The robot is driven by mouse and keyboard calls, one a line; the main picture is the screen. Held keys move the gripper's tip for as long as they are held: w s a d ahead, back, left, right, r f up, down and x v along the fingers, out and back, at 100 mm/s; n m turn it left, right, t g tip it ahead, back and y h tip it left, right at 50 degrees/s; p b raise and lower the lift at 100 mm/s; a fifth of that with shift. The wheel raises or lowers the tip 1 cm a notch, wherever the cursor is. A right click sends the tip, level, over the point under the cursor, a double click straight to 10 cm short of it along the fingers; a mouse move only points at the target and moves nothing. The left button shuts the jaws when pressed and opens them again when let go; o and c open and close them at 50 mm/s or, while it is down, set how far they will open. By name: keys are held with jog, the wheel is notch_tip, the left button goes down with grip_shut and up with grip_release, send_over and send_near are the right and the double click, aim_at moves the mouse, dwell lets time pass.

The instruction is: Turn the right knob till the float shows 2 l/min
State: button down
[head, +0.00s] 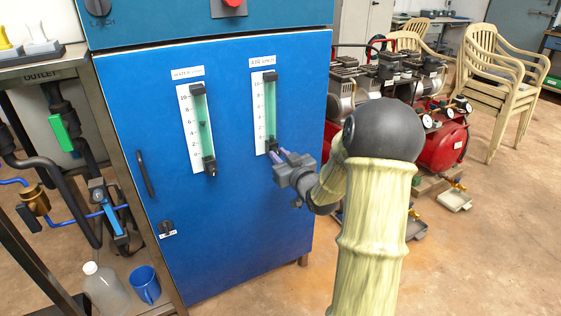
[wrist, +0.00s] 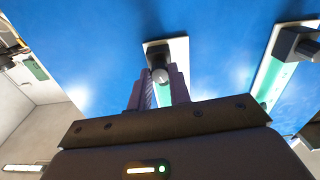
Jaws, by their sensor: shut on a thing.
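The right flow meter (head: 264,112), labelled for air, is a white plate with a green tube and a 0–10 scale on the blue cabinet. I cannot make out its float clearly enough to read it. Its right knob is at the bottom of the tube, mostly hidden by my fingers in the head view. In the wrist view the right knob (wrist: 160,75) shows as a grey round end between the two purple fingers. My gripper (head: 281,157) is shut on this knob; it also shows in the wrist view (wrist: 159,88).
The left flow meter (head: 198,127), labelled for water, has its own knob (head: 210,168) and a dark float near 6. A door handle (head: 145,174) and a small dark switch (head: 166,228) are on the cabinet. Red compressors (head: 440,147) stand to the right behind my arm.

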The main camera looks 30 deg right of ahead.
jog(key=shift+n+b, duration=2.75)
jog(key=shift+n, duration=0.65)
jog(key=c, duration=1.3)
grip_release()
